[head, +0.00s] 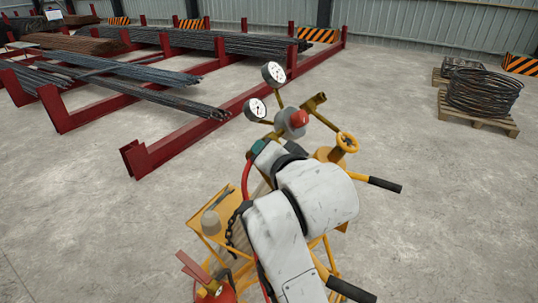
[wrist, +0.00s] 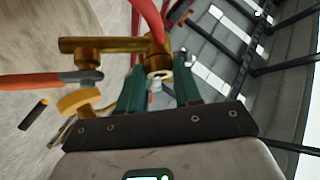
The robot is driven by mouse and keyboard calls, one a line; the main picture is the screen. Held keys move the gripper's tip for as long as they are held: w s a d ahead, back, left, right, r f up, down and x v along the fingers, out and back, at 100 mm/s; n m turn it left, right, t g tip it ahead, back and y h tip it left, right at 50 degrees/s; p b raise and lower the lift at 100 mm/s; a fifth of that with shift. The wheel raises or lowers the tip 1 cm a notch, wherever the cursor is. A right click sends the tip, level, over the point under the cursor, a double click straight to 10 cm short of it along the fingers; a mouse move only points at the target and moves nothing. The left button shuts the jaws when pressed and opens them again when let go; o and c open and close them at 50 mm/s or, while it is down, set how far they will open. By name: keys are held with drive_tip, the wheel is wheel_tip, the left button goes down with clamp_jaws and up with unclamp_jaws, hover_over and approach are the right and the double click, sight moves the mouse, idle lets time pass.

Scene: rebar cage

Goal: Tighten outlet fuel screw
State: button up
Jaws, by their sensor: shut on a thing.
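My gripper (wrist: 158,80) has green fingers on both sides of a small brass fitting, which I take for the outlet fuel screw (wrist: 159,73), and is shut on it. The screw's pale ring-shaped end faces the wrist camera, below a thicker brass body (wrist: 100,46). A red hose (wrist: 148,18) rises above it. In the head view my gripper (head: 259,148) is beside the regulator, below two round gauges (head: 273,74) and a red knob (head: 299,118). My white arm hides the screw there.
A yellow cart (head: 215,205) with a tool tray stands under my arm, with a red extinguisher (head: 215,290) at its lower left. Red rebar racks (head: 150,155) stand at left; wire coils (head: 484,92) lie on a pallet at right.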

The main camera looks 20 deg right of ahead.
drive_tip(key=shift+a+r+m+g+h, duration=0.15)
drive_tip(key=shift+m+g+h, duration=0.45)
drive_tip(key=shift+m, duration=0.6)
drive_tip(key=o, duration=1)
drive_tip(key=shift+w, duration=0.1)
drive_tip(key=shift+o, duration=0.2)
drive_tip(key=b+v, duration=0.2)
drive_tip(key=v, duration=0.8)
drive_tip(key=shift+s+r, duration=0.25)
drive_tip(key=shift+s, duration=0.05)
